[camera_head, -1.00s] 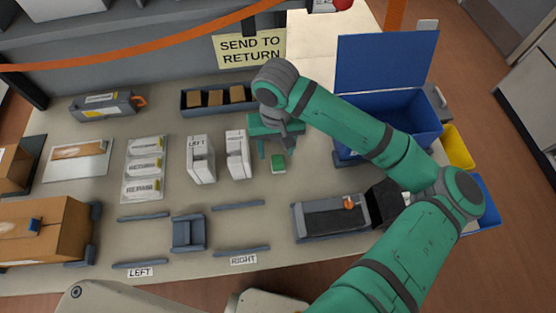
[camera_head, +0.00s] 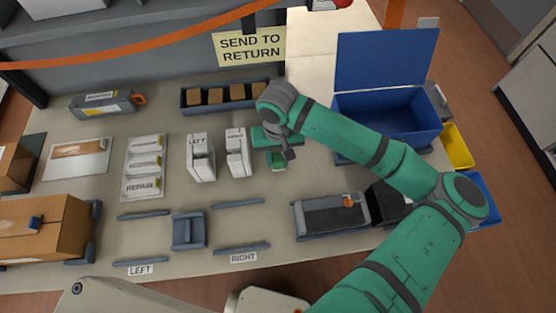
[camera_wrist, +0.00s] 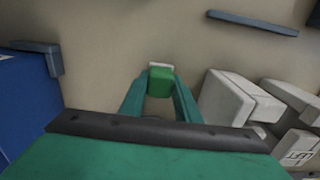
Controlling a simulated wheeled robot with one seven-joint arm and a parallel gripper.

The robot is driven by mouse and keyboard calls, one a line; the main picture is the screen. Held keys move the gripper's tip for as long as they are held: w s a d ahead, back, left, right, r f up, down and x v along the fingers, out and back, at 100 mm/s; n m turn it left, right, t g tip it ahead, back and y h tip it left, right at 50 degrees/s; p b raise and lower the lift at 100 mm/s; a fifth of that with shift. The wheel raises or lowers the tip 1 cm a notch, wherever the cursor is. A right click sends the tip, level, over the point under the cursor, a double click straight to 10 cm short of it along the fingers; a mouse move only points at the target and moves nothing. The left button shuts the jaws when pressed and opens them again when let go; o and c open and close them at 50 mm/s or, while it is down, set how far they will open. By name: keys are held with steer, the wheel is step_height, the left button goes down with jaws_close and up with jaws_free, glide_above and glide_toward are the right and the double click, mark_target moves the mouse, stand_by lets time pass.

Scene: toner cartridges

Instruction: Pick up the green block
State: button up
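The green block (camera_head: 279,168) sits on the table right of the two white cartridge boxes in the head view, partly hidden by my gripper (camera_head: 277,158). In the wrist view the green block (camera_wrist: 161,78), with a pale far edge, shows at the tips of my gripper (camera_wrist: 161,86). The two fingers are spread, one on each side of the block. I cannot tell whether either finger touches it.
The white boxes (camera_head: 238,153) stand close left of my gripper. A tray of brown boxes (camera_head: 222,105) lies behind. An open blue bin (camera_head: 385,120) stands to the right, and a dark grey device (camera_head: 335,216) in front. Bare table lies in front of the block.

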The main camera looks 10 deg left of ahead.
mark_target(278, 157)
steer(key=shift+c, duration=1.2)
steer(key=shift+r, duration=0.15)
steer(key=shift+r, duration=0.25)
step_height(278, 157, up, 2)
steer(key=shift+r, duration=0.15)
steer(key=s+a+r, duration=0.3)
steer(key=s+r, duration=0.7)
steer(key=s, duration=0.3)
steer(key=shift+s, duration=0.35)
steer(key=shift+a, duration=0.1)
